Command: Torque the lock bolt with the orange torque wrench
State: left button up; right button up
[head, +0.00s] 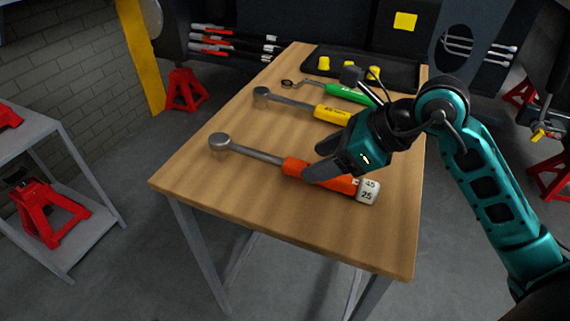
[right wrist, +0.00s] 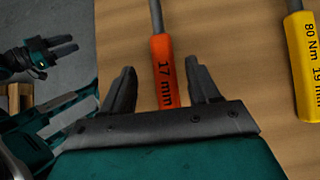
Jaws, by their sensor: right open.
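The orange torque wrench lies on the wooden table, its grey head to the left, its orange handle (head: 328,178) to the right and a white end cap with numbers. My right gripper (head: 318,160) is open just above the handle. In the right wrist view the orange handle (right wrist: 163,72), marked 17 mm, runs between the two spread fingers of my right gripper (right wrist: 160,85), not gripped. My left gripper (right wrist: 62,46) shows small at the upper left of that view, its fingers apart and empty. I cannot make out the lock bolt.
A yellow wrench (head: 330,114) and a green wrench (head: 345,93) lie farther back on the wooden table (head: 230,185). A black tray (head: 400,73) with yellow pieces is at the back. A grey shelf (head: 95,190) with red jack stands is at the left. The table's front left is bare.

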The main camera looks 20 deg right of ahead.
aim_at(301, 164)
jog(key=shift+w+b+x, duration=0.15)
jog(key=shift+b+x, duration=0.1)
jog(key=shift+x, duration=1.1)
jog(key=shift+w+b+x, duration=0.15)
jog(key=shift+b+x, duration=0.05)
jog(key=shift+x, duration=1.2)
jog(key=shift+r, duration=0.2)
jog(key=shift+c, duration=0.3)
grip_shut()
jog(key=shift+r, duration=0.1)
